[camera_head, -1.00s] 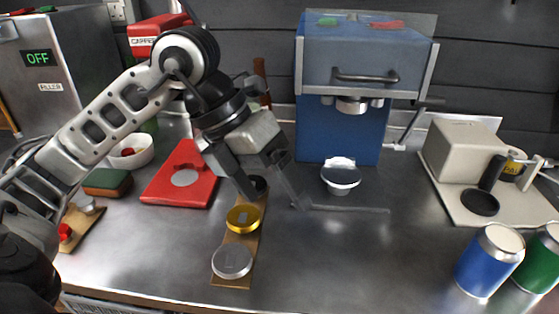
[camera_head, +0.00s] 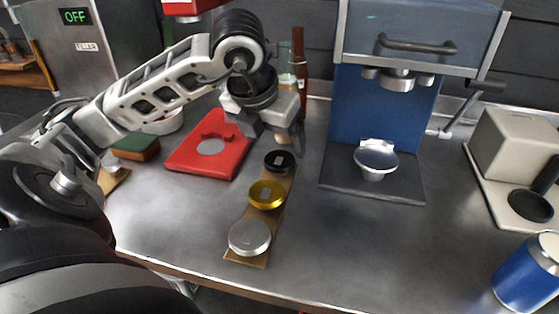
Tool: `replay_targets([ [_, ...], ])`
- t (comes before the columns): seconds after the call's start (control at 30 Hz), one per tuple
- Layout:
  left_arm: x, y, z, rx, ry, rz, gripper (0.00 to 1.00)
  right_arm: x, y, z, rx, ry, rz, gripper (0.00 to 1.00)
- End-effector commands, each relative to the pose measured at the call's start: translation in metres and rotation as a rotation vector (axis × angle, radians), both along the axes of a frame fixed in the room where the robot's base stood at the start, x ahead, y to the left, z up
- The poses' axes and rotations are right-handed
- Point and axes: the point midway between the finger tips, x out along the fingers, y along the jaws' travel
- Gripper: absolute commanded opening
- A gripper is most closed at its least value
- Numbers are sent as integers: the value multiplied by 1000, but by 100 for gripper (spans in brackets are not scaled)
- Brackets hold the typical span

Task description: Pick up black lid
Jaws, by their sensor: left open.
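The black lid (camera_head: 279,161) lies at the far end of a narrow wooden board, in full view. A gold lid (camera_head: 267,194) lies in the middle of the board and a silver lid (camera_head: 250,237) at its near end. My left gripper (camera_head: 277,141) is open and empty, pointing down just beyond and above the black lid, apart from it as far as I can see. My right gripper is not in view.
A red base plate (camera_head: 210,158) lies left of the board. A blue press (camera_head: 385,110) with a white cup (camera_head: 375,160) stands to the right. A brown bottle (camera_head: 300,65) stands behind. A blue can (camera_head: 528,275) stands at front right. The front middle counter is clear.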

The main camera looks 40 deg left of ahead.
Motion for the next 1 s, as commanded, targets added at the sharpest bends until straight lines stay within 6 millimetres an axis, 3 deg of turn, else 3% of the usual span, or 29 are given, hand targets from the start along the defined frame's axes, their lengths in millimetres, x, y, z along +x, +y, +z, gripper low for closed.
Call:
replay_targets([
  [0.3,15,5,-41,-3,4,0,84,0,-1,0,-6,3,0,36],
  [0.6,18,5,-46,-1,2,-1,84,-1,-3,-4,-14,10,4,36],
  [0.8,18,5,-46,-1,2,0,37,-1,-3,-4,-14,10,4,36],
  [1.0,18,5,-46,-1,2,0,35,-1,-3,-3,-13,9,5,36],
])
